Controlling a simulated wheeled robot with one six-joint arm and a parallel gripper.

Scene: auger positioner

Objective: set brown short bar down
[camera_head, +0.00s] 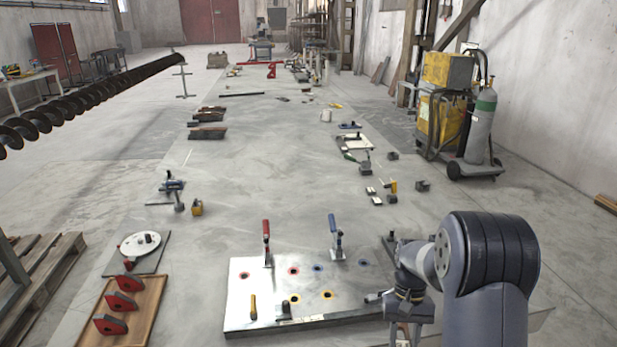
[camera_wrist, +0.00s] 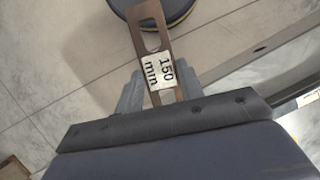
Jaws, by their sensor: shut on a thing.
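The brown short bar (camera_wrist: 150,28) is a flat bar with slots and a white label reading "150 mm". My gripper (camera_wrist: 160,88) is shut on it, with one grey finger on each side near the label. The bar points away from the gripper, and its lower end is hidden between the fingers. In the head view my gripper (camera_head: 404,318) is low at the right, just beyond the right edge of the metal fixture plate (camera_head: 250,318). The bar is too small and too covered there to make out clearly.
The plate carries a red-handled clamp (camera_head: 266,242), a blue-handled clamp (camera_head: 336,238) and several coloured ringed holes. A wooden tray (camera_head: 150,300) with red-and-black pieces lies to the left. Small parts line both sides farther back; the middle there is clear.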

